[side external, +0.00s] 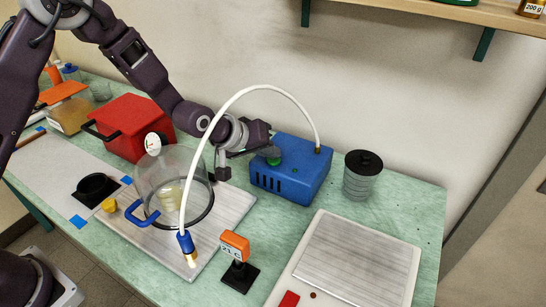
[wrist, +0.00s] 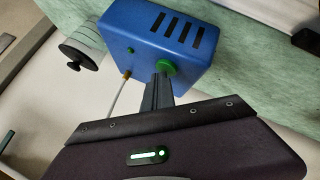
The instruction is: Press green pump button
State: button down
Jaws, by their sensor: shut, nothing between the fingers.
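The blue pump box (side external: 295,168) stands on the green bench in the side external view, and it also fills the top of the wrist view (wrist: 140,35). Its round green button (wrist: 166,66) is on the face toward my gripper; in the side external view the button (side external: 274,161) is partly hidden by my fingers. My gripper (wrist: 162,78) is shut and empty, with its fingertips right at the button. I cannot tell whether they touch it or whether it is pressed in. A small green light (wrist: 130,50) shows on the same face.
A white hose (side external: 262,88) arches from the pump over my wrist to a blue-ended fitting. A glass bell jar (side external: 180,172) on a plate, an orange gauge (side external: 235,244) and a red box (side external: 130,125) stand nearby.

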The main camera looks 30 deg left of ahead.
aim_at(270, 161)
jog(key=shift+r, duration=3.4)
jog(key=s+a+r+m+g+y, duration=0.1)
jog(key=s+a+r+m, duration=0.1)
jog(key=s+a+r, duration=0.35)
jog(key=s+a+r+m+y, duration=0.1)
jog(key=s+a+r, duration=0.1)
jog(key=s+r, duration=0.7)
jog(key=s+a+f+m+g, duration=0.1)
jog(key=s+a, duration=0.1)
jog(key=s, duration=0.9)
jog(key=s+a+f+m+g, duration=0.1)
jog(key=s+a+f, duration=0.1)
jog(key=s, duration=0.9)
jog(key=shift+s+a+y, duration=0.2)
jog(key=shift+a+y, duration=0.1)
jog(key=shift+y, duration=0.1)
